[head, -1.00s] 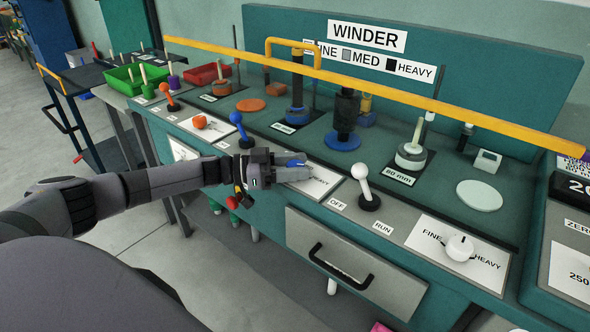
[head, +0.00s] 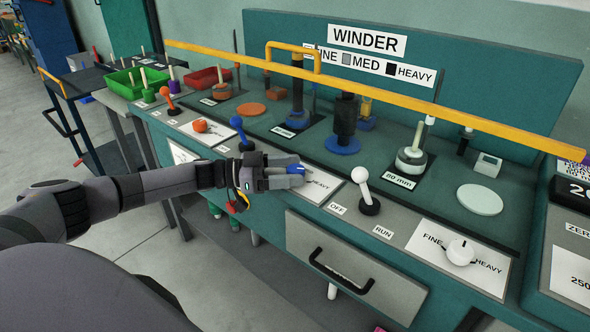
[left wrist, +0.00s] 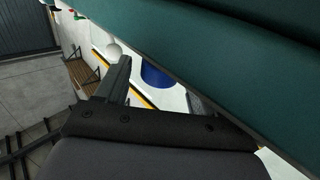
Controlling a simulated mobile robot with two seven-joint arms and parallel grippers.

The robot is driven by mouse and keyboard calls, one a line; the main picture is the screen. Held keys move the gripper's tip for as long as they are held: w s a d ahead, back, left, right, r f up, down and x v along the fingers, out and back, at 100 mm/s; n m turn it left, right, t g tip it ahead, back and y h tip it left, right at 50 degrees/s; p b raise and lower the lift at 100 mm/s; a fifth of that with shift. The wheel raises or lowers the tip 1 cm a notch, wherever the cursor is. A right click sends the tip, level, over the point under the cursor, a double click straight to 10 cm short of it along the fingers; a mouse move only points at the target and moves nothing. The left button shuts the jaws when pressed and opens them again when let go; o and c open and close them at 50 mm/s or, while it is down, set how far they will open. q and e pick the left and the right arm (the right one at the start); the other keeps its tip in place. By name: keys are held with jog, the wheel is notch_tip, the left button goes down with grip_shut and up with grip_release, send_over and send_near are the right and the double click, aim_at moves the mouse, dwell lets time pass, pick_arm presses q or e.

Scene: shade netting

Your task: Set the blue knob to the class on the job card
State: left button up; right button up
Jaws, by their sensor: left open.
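The blue knob (head: 296,169) sits on a white label plate (head: 322,186) that reads HEAVY at its right end. My left gripper (head: 287,176) is open around the knob, a finger on either side. In the left wrist view the blue knob (left wrist: 157,76) shows between the two spread fingers of the left gripper (left wrist: 157,92). Contact cannot be told. The knob's pointer and part of its plate are hidden by the gripper. I cannot make out a job card. The WINDER sign (head: 366,39) stands over a FINE, MED, HEAVY key. My right gripper is not in view.
A white-balled lever (head: 362,180) with OFF and RUN labels stands just right of the gripper. A blue-balled lever (head: 239,130) stands to its left. A white knob (head: 460,252) is farther right. A yellow rail (head: 400,95) crosses above the bench; a drawer (head: 340,265) is below.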

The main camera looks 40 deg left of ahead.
pick_arm(q)
jog(key=shift+v, duration=2.8)
